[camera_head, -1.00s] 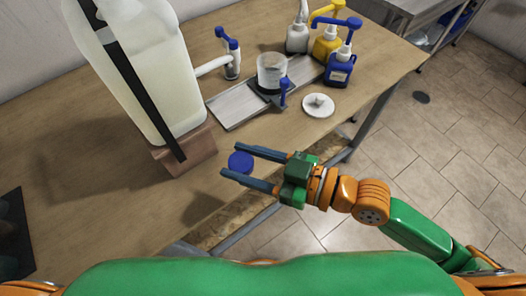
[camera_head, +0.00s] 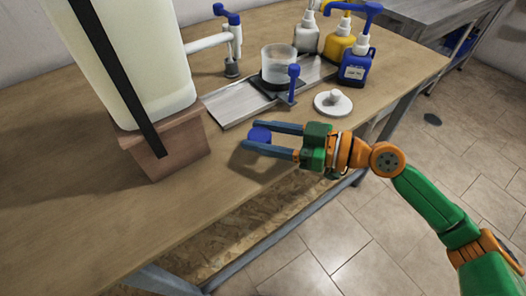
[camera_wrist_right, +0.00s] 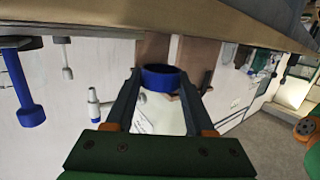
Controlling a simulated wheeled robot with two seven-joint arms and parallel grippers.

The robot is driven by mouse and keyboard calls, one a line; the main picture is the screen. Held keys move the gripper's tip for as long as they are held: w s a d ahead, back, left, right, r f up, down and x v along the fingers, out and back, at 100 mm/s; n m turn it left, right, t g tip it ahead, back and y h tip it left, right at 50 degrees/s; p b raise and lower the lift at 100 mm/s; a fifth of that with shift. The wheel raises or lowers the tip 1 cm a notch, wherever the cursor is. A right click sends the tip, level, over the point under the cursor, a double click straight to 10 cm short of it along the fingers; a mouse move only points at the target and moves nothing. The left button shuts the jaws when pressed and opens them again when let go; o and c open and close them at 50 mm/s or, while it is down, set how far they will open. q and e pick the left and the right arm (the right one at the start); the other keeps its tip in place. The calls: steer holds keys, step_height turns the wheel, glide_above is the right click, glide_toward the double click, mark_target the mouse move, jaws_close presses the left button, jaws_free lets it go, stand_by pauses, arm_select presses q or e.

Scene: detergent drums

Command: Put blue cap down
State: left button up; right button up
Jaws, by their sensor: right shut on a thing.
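The blue cap (camera_head: 260,134) is between the fingertips of my right gripper (camera_head: 271,140), near the table's front edge. A dark shadow lies on the wood beneath and beside it; I cannot tell whether the cap touches the table. In the right wrist view the cap (camera_wrist_right: 160,77) shows as a hollow blue ring held between the two fingers of the gripper (camera_wrist_right: 157,88). My left gripper is not in view.
A large translucent tank (camera_head: 135,60) stands on a brown block (camera_head: 170,148) at left. A clear cup (camera_head: 278,63) sits on a grey board (camera_head: 235,104). A white lid (camera_head: 333,103) and several pump bottles, one blue (camera_head: 354,68), stand right. Bare wooden tabletop (camera_head: 75,190) is free at front left.

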step_height(320, 180, down, 3)
steer(key=shift+w+f, duration=0.1)
steer(key=shift+f, duration=0.25)
steer(key=o, duration=1.3)
steer(key=shift+r, duration=0.25)
steer(key=b+v, duration=0.1)
steer(key=v, duration=0.1)
steer(key=f+b+v, duration=0.1)
steer(key=b+v, duration=0.1)
steer(key=v, duration=0.1)
steer(key=shift+d+f, duration=0.1)
steer(key=shift+d, duration=0.1)
steer(key=v, duration=0.2)
steer(key=b+v, duration=0.1)
steer(key=v, duration=0.1)
steer(key=r+b+v, duration=0.1)
steer(key=v, duration=0.2)
steer(key=shift+a, duration=0.15)
